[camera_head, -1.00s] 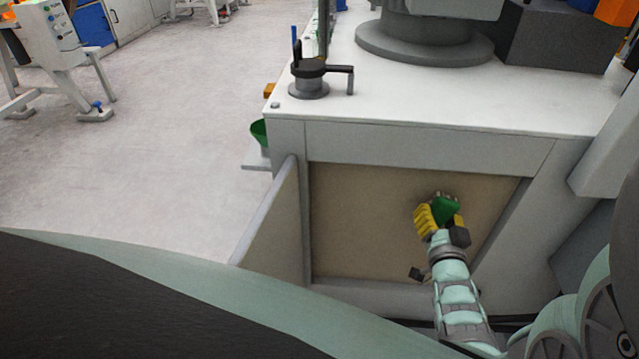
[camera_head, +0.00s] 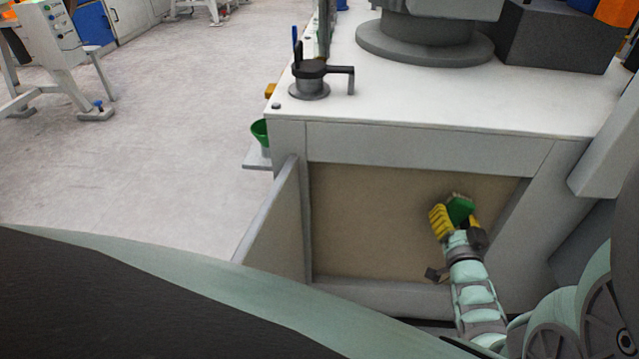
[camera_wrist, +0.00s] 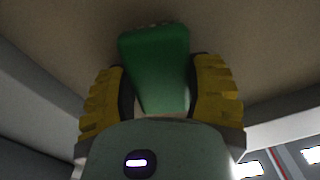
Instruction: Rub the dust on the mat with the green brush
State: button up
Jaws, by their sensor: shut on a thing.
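The green brush (camera_head: 461,208) is held between the two yellow fingers of my gripper (camera_head: 457,220), which is shut on it. In the wrist view the green brush body (camera_wrist: 155,65) sits between the yellow fingers (camera_wrist: 160,88) and points away from the palm. The brown mat (camera_head: 365,225) fills the framed opening in the white cabinet. The brush is over the right part of the mat. Its far end is close to the brown surface, but I cannot tell whether it touches. No dust can be made out on the mat.
The opening is bordered by a light grey frame (camera_head: 400,146) and a slanted panel (camera_head: 268,218) on its left. A white top (camera_head: 420,95) with a dark clamp-like fitting (camera_head: 310,75) lies above. A green funnel-shaped thing (camera_head: 260,132) is at the cabinet's left side.

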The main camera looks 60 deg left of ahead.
jog(key=shift+p+v, duration=0.8)
jog(key=shift+v, duration=2.1)
jog(key=shift+d, duration=0.1)
jog(key=v, duration=0.3)
jog(key=shift+p, duration=0.4)
